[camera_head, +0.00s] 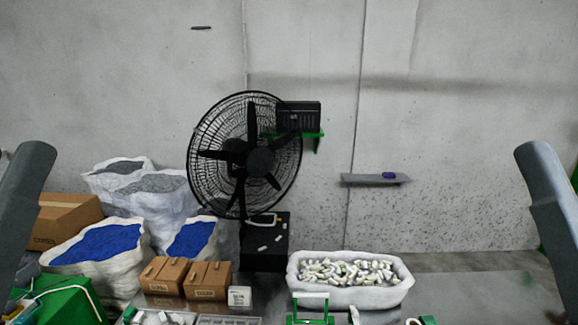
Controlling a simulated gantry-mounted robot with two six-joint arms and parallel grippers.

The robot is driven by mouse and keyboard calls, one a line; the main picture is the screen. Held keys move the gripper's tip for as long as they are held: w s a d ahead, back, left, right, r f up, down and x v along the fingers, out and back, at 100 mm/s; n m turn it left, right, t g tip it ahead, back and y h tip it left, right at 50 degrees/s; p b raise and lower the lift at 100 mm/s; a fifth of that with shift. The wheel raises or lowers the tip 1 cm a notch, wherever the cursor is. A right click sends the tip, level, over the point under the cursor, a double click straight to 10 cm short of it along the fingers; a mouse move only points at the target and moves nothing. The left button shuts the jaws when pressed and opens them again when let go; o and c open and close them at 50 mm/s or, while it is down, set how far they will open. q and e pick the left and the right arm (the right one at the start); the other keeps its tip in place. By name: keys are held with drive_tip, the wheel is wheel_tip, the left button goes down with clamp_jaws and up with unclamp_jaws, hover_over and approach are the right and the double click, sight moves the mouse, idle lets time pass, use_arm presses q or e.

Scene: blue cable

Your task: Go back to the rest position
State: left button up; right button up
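Only grey links of my two arms show, one at the left edge and one at the right edge of the head view. Both links stand upright and slightly tilted, wide apart. Neither of my grippers is in the picture, so I cannot see whether they hold anything. No blue cable can be made out.
A white bin (350,298) of pale fittings stands at the lower middle. Two brown boxes (165,276) (207,281) and a small white block (239,296) are left of it. A black fan (262,160), sacks with blue contents (100,245) and a wall shelf (376,180) stand behind.

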use_arm(q)
wheel_tip(320, 180, up, 17)
drive_tip(key=p, duration=1.3)
use_arm(e)
wheel_tip(320, 180, up, 17)
